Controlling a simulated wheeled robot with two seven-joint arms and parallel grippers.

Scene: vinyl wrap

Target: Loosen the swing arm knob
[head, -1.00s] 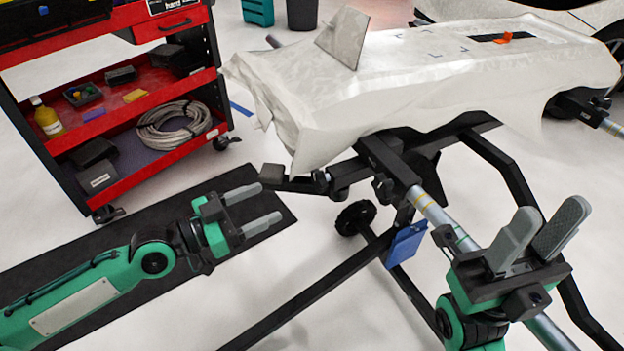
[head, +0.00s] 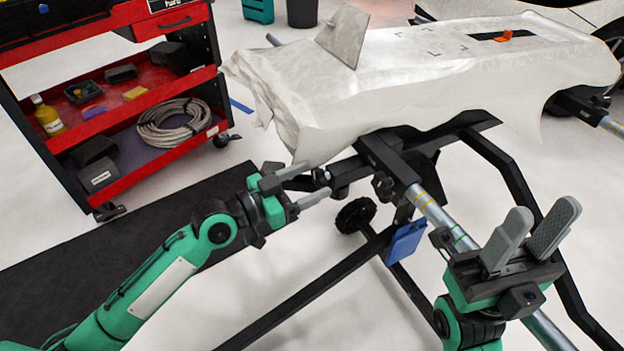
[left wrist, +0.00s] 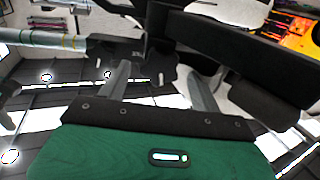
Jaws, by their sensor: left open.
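The black stand (head: 390,160) carries a white-wrapped panel (head: 440,70). A small black knob (head: 383,187) sits on the stand's clamp, left of the silver tube (head: 445,222). Another small dark knob-like part (head: 321,176) is at the end of the arm under the panel's near corner. I cannot tell for sure which is the swing arm knob. My left gripper (head: 300,188) is open and empty, just left of and below that end part. In the left wrist view its fingers (left wrist: 160,85) are apart, with dark stand parts beyond. My right gripper (head: 543,220) is open and empty, right of the tube.
A red tool cart (head: 120,185) with a coiled cable (head: 178,124) stands at the left. A black mat (head: 60,255) lies on the floor. A blue plate (head: 405,241) hangs low on the stand. The stand's legs cross the floor in front.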

